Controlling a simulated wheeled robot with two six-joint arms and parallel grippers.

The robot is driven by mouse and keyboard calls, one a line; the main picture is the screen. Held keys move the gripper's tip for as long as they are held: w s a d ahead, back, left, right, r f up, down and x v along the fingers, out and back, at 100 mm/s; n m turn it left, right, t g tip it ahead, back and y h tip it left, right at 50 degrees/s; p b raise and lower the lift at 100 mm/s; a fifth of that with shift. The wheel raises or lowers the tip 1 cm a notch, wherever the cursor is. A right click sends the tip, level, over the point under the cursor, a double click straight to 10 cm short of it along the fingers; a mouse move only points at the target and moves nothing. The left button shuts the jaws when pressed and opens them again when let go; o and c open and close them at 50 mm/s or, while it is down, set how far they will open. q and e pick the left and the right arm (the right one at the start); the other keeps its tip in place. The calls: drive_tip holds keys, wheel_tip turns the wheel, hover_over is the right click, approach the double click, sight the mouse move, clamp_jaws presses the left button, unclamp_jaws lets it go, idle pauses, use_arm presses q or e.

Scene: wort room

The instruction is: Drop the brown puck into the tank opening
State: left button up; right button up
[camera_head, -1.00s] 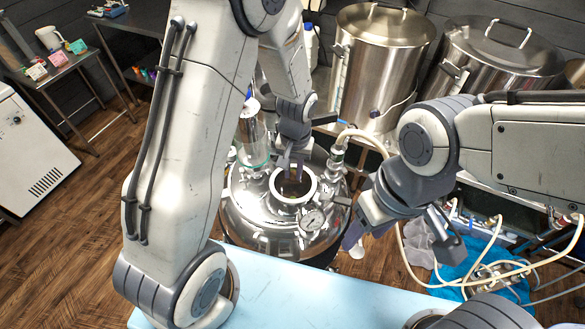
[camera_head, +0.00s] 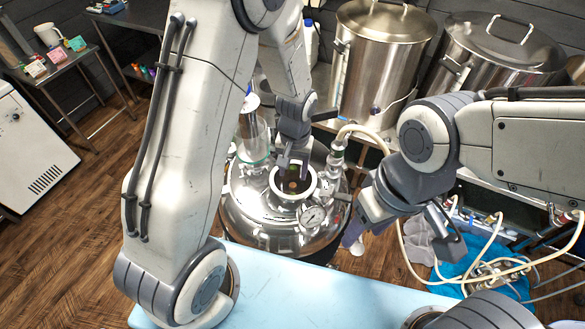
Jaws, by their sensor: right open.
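The steel tank (camera_head: 250,215) stands in the middle, with a round, light-rimmed opening (camera_head: 309,190) in its lid. My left gripper (camera_head: 293,171) points down over this opening, its fingertips close to the rim. A small brown round shape, which looks like the brown puck (camera_head: 293,186), shows inside the opening just below the fingertips. I cannot tell whether the fingers still touch it. My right gripper (camera_head: 364,217) is open, to the right of the tank and apart from the opening.
A pressure gauge (camera_head: 313,216) and a clear glass cylinder (camera_head: 253,140) stand on the tank lid. A pale blue table (camera_head: 290,292) lies in front. Large steel pots (camera_head: 384,60) stand behind. Hoses (camera_head: 403,245) and a blue cloth (camera_head: 470,262) are at the right.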

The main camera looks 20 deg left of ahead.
use_arm(q)
drive_tip(key=shift+r, duration=0.1)
drive_tip(key=shift+r, duration=0.3)
wheel_tip(320, 180, up, 10)
drive_tip(key=b, duration=0.2)
drive_tip(key=shift+d+f, duration=0.15)
drive_tip(key=shift+f, duration=0.05)
idle(0.4)
drive_tip(key=s+d+m+b, duration=0.1)
drive_tip(key=s+d, duration=0.1)
drive_tip(key=s, duration=0.1)
drive_tip(key=s+d+m+b, duration=0.1)
drive_tip(key=s+d+b, duration=0.1)
drive_tip(key=s, duration=0.1)
drive_tip(key=s+d+m+b, duration=0.1)
drive_tip(key=s+d+m, duration=0.1)
drive_tip(key=s, duration=0.2)
drive_tip(key=shift+d+f+h, duration=0.15)
drive_tip(key=shift+h, duration=0.25)
drive_tip(key=s+d+f+m+b, duration=0.1)
drive_tip(key=s+m+b, duration=0.2)
drive_tip(key=s, duration=0.7)
drive_tip(key=shift+s+f+m+h, duration=0.2)
drive_tip(key=shift+f+m+h, duration=0.15)
drive_tip(key=shift+m, duration=0.15)
